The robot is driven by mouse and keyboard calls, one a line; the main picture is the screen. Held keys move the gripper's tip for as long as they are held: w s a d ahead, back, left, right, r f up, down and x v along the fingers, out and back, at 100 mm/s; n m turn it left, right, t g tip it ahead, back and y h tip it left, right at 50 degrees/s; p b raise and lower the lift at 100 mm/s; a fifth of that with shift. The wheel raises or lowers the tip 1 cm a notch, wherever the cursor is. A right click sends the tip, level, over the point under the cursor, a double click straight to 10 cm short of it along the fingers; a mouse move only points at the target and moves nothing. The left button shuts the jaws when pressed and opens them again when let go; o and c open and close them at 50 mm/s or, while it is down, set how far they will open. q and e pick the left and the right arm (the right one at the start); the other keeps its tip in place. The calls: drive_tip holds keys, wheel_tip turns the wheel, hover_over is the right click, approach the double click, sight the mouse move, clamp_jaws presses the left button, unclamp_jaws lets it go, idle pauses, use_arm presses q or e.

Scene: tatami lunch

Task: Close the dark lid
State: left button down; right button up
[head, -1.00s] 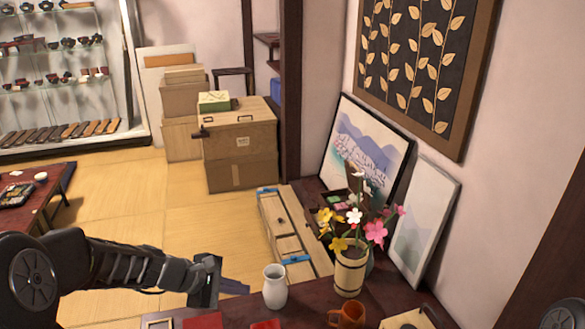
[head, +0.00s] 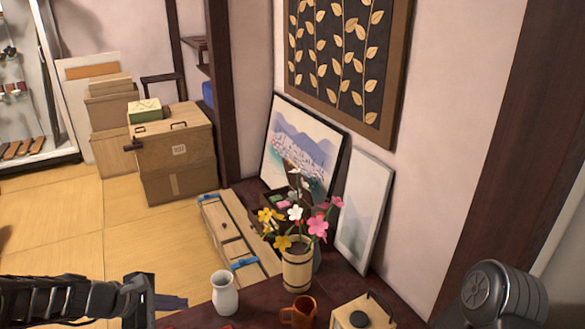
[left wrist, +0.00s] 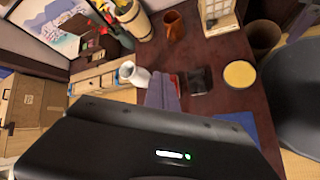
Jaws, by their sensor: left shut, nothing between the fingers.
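A dark, flat square piece (left wrist: 200,80) lies on the dark red table (left wrist: 222,50) in the left wrist view. It may be the dark lid, but it is too small to tell whether it is open or closed. A bit of red shows beside it. My left gripper (left wrist: 162,92) is shut and empty, and its fingertips appear just to the left of the dark piece, with no contact visible. In the head view my left gripper (head: 170,302) is at the lower left, left of the white vase (head: 225,293). The dark piece is out of the head view. My right gripper is not in view.
On the table stand an orange-brown mug (head: 299,312), a flower bucket (head: 297,268) and a wooden box with a handle (head: 362,312). A yellow round item (left wrist: 239,74) and a blue mat (left wrist: 237,124) lie to the right in the wrist view. Framed pictures lean on the wall.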

use_arm(q)
drive_tip(key=s+d+f+m+g+y+p, duration=0.2)
drive_tip(key=s+d+f+m+g, duration=0.15)
drive_tip(key=s+f, duration=0.45)
drive_tip(key=s+d+f+m+g+y+p, duration=0.25)
drive_tip(key=s+f+m, duration=0.25)
drive_tip(key=f, duration=0.5)
drive_tip(key=s+d+f+m+h+p, duration=0.2)
drive_tip(key=s+d+f+m, duration=0.1)
drive_tip(key=s+d+m, duration=0.5)
drive_tip(key=s+d, duration=0.2)
drive_tip(key=d, duration=0.2)
drive_tip(key=shift+s+d+f, duration=0.3)
drive_tip(key=shift+d+f, duration=0.05)
drive_tip(key=shift+d, duration=0.05)
drive_tip(key=shift+a, duration=0.15)
